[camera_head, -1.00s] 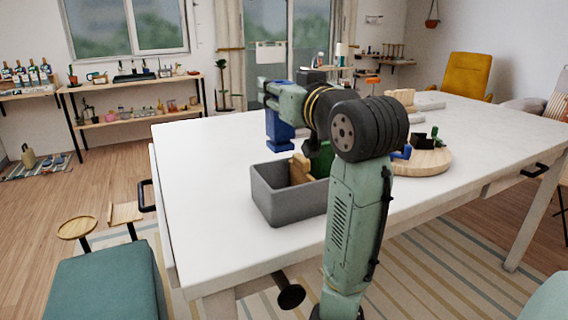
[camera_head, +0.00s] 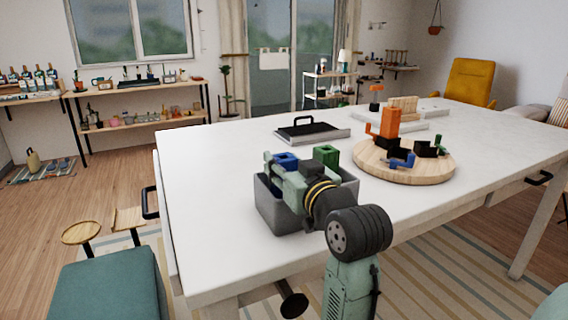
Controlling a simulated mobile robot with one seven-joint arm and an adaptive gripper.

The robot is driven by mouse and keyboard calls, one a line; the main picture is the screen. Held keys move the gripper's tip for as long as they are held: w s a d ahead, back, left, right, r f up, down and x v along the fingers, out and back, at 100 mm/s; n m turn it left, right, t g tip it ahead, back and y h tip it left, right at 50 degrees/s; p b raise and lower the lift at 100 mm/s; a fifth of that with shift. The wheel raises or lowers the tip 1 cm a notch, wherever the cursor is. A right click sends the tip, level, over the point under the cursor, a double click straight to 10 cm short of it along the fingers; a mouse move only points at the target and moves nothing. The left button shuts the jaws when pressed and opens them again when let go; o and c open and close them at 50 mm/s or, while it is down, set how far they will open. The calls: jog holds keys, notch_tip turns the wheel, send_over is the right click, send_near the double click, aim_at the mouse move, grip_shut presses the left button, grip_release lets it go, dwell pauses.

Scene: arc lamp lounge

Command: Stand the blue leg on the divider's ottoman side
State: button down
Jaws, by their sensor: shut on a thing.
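A grey bin (camera_head: 268,207) stands near the front edge of the white table. The blue leg (camera_head: 287,160) is upright over or inside the bin's left part. Its top shows and its foot is hidden. My gripper (camera_head: 281,171) is shut on the blue leg, low at the bin's rim. A green leg (camera_head: 326,157) stands upright in the bin, to the right of the blue one. My gripper and wrist hide the wooden divider and the bin's inside. The teal ottoman (camera_head: 104,285) is on the floor at lower left.
A round wooden board (camera_head: 430,170) to the right bears an orange block (camera_head: 390,122) and small black, blue and green parts. A dark tray with a handle (camera_head: 310,131) lies behind the bin. The table's left part is clear.

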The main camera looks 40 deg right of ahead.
jog(key=shift+f, duration=0.1)
jog(key=c, duration=1.1)
grip_release()
jog(key=shift+o, duration=0.2)
